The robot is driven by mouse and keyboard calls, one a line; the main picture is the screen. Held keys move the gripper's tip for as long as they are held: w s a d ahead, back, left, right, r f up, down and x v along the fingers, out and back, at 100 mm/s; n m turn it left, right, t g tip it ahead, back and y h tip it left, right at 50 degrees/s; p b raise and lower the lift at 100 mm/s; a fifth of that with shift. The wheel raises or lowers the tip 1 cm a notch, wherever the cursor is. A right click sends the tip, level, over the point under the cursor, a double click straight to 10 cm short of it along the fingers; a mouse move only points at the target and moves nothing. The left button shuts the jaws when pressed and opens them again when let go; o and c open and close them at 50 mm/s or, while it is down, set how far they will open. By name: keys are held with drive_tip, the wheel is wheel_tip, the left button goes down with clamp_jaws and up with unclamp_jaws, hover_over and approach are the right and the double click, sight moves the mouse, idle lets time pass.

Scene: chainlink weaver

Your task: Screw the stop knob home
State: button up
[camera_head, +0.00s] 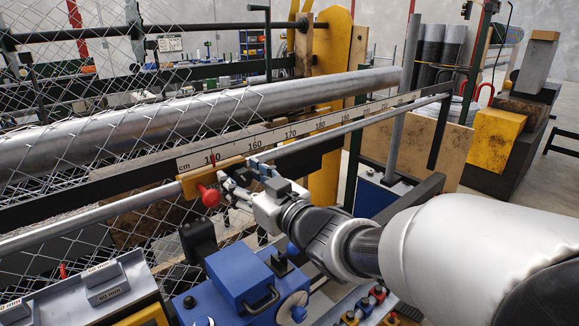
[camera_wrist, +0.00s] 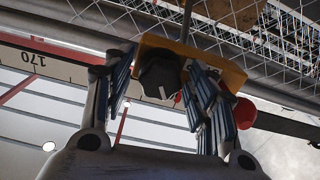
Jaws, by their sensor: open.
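The stop (camera_head: 207,180) is a yellow block on the rail beside the centimetre scale, near the left end of the printed numbers in the head view. A red ball handle (camera_head: 209,197) sticks out from it. In the wrist view the yellow block (camera_wrist: 229,75) carries a dark faceted knob (camera_wrist: 158,77) with a white line on its face. My gripper (camera_head: 238,190) is at the block, its fingers (camera_wrist: 163,84) open, one on each side of the knob. Contact with the knob cannot be told. In the head view the knob cannot be made out behind my fingers.
The red ball (camera_wrist: 244,113) is close beside my right-hand finger in the wrist view. Chain-link mesh (camera_head: 90,130) and a thick grey roller (camera_head: 180,118) lie behind the rail. A blue machine housing (camera_head: 238,275) stands just below my gripper.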

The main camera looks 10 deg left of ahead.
drive_tip(key=v, duration=1.2)
drive_tip(key=d+f+m+h+b, duration=0.1)
drive_tip(key=d+f+m+h, duration=0.25)
drive_tip(key=d, duration=0.25)
drive_tip(key=d+f+m+t+h+b, duration=0.1)
drive_tip(key=d+f+m+h, duration=0.1)
drive_tip(key=d+h, duration=0.4)
drive_tip(key=d+f+m+h+b, duration=0.2)
drive_tip(key=d+f+h, duration=0.1)
drive_tip(key=d, duration=0.4)
drive_tip(key=s+d+f+m+g, duration=0.1)
drive_tip(key=s+f+g, duration=0.1)
drive_tip(key=s, duration=0.4)
drive_tip(key=s+d+f+m+g+h+b, duration=0.1)
drive_tip(key=s+f+g, duration=0.2)
drive_tip(key=s+f, duration=0.2)
drive_tip(key=s+d+f+m+g+b, duration=0.1)
drive_tip(key=s+d+f+g, duration=0.1)
drive_tip(key=s, duration=0.7)
wheel_tip(320, 180, down, 2)
drive_tip(key=shift+f+g, duration=0.2)
drive_tip(key=shift+g, duration=0.3)
